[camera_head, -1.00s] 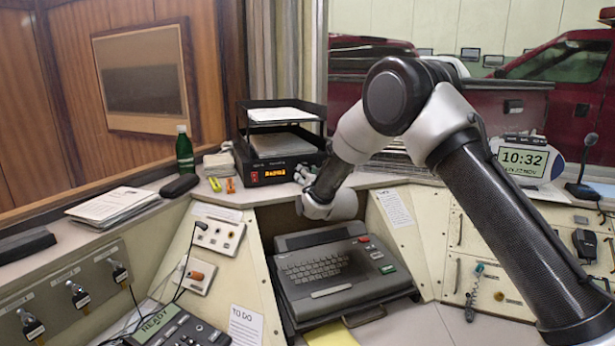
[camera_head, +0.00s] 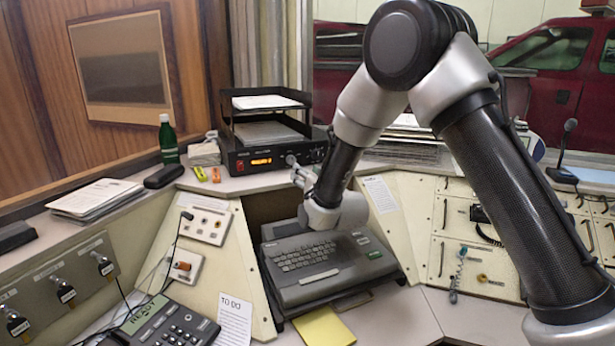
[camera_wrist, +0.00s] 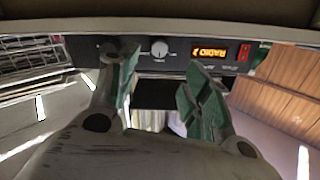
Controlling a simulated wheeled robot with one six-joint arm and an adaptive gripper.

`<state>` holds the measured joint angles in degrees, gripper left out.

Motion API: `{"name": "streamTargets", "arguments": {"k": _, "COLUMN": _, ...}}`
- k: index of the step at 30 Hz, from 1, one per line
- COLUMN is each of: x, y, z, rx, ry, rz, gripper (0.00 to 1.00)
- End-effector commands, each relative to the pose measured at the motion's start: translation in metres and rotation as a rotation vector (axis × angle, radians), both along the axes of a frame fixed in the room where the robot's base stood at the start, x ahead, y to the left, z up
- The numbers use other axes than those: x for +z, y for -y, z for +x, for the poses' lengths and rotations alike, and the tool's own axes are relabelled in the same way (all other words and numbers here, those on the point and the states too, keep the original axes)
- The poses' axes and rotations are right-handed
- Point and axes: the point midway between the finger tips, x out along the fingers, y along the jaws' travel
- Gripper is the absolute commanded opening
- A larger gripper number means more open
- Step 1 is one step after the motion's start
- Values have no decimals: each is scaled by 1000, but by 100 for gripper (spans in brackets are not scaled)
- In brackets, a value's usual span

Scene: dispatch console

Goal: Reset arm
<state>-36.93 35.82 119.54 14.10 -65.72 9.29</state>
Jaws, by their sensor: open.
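My gripper (camera_wrist: 158,90) is open and empty in the wrist view, its two green-padded fingers spread apart. Beyond them is the black radio unit (camera_wrist: 185,55) with an orange display and a red switch. In the head view my gripper (camera_head: 296,172) is in front of the radio unit (camera_head: 262,157), above the keyboard terminal (camera_head: 325,265). My arm reaches in from the right, bent at a high elbow. Its forearm hangs down to the wrist, which covers the terminal's back edge.
A paper tray (camera_head: 268,101) stands on the radio. A microphone (camera_head: 563,172) stands at the right. The desk front right of the terminal looks clear.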

Motion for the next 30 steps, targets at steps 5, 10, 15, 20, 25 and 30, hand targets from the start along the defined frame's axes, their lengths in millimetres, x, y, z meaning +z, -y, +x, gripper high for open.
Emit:
{"name": "streamTargets", "arguments": {"k": 5, "x": 1, "y": 4, "z": -7, "rx": 0, "ry": 1, "rz": 0, "gripper": 49}}
{"name": "streamTargets", "arguments": {"k": 10, "x": 0, "y": 4, "z": -7, "rx": 0, "ry": 1, "rz": 0, "gripper": 49}}
{"name": "streamTargets", "arguments": {"k": 15, "x": 8, "y": 13, "z": -6, "rx": -7, "ry": -19, "rz": -8, "gripper": 49}}
{"name": "streamTargets", "arguments": {"k": 20, "x": 42, "y": 63, "z": -8, "rx": -33, "ry": -132, "rz": -66, "gripper": 49}}
{"name": "streamTargets", "arguments": {"k": 25, "x": 79, "y": 151, "z": -46, "rx": -68, "ry": -334, "rz": -170, "gripper": 49}}
{"name": "streamTargets", "arguments": {"k": 30, "x": 100, "y": 239, "z": -125, "rx": -103, "ry": -545, "rz": -276, "gripper": 49}}
